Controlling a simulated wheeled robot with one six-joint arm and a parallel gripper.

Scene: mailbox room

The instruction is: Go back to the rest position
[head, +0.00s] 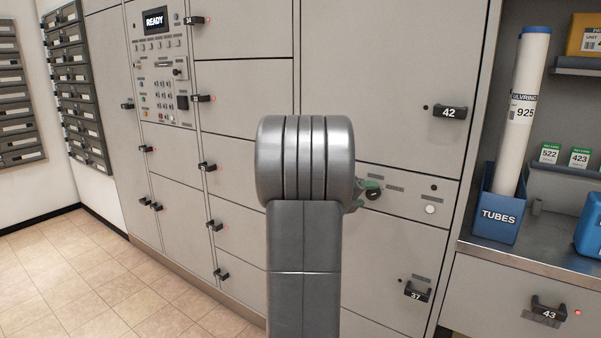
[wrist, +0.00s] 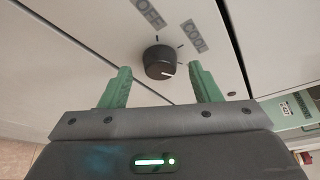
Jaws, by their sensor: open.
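My gripper (wrist: 161,69) is open, with its two green fingers apart on either side of a black round knob (wrist: 160,62). Nothing is held between the fingers; whether they touch the knob I cannot tell. The knob has a white mark on its face, and the labels OFF (wrist: 150,12) and COOL (wrist: 194,36) are beside it on the panel. In the head view my grey arm stands in the middle and hides most of the gripper. Only green finger parts show at its right edge, by the knob (head: 373,194).
Locker doors with black handles surround the panel, including door 42 (head: 449,112) and door 37 (head: 417,291). A control panel reading READY (head: 155,20) is at upper left. A counter with a blue TUBES holder (head: 497,218) stands at right. Tiled floor (head: 60,270) is clear at left.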

